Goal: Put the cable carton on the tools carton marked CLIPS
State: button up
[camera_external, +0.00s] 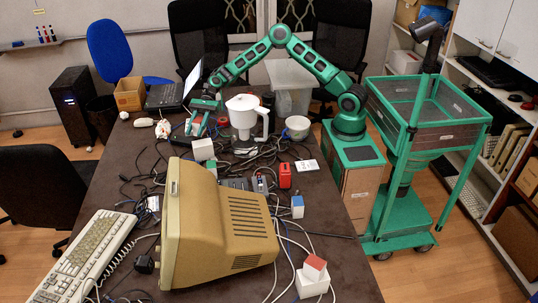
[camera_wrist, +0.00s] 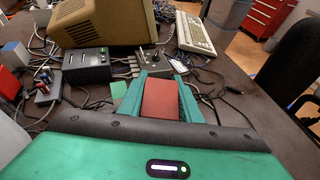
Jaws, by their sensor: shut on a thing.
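My gripper (camera_external: 196,122) is over the far left part of the table, fingers pointing down. In the wrist view its green fingers (camera_wrist: 161,96) are shut on a red-brown carton (camera_wrist: 160,99), one finger on each side. Small cartons stand on the table: a white one (camera_external: 203,149) just nearer than the gripper, a red one (camera_external: 285,176), a blue and white one (camera_external: 297,207), and a red one (camera_external: 315,265) on a white one (camera_external: 312,284) at the near right. No lettering is readable, so I cannot tell which is marked CLIPS.
A beige monitor (camera_external: 215,225) and a keyboard (camera_external: 82,255) fill the near table. Loose cables (camera_external: 150,165) cover much of the middle. A laptop (camera_external: 165,96) is at the far left.

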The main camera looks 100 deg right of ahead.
jog(key=shift+f, duration=2.6)
jog(key=o, duration=1.1)
jog(key=shift+f, duration=0.1)
jog(key=v, duration=1.2)
jog(key=shift+s, duration=0.1)
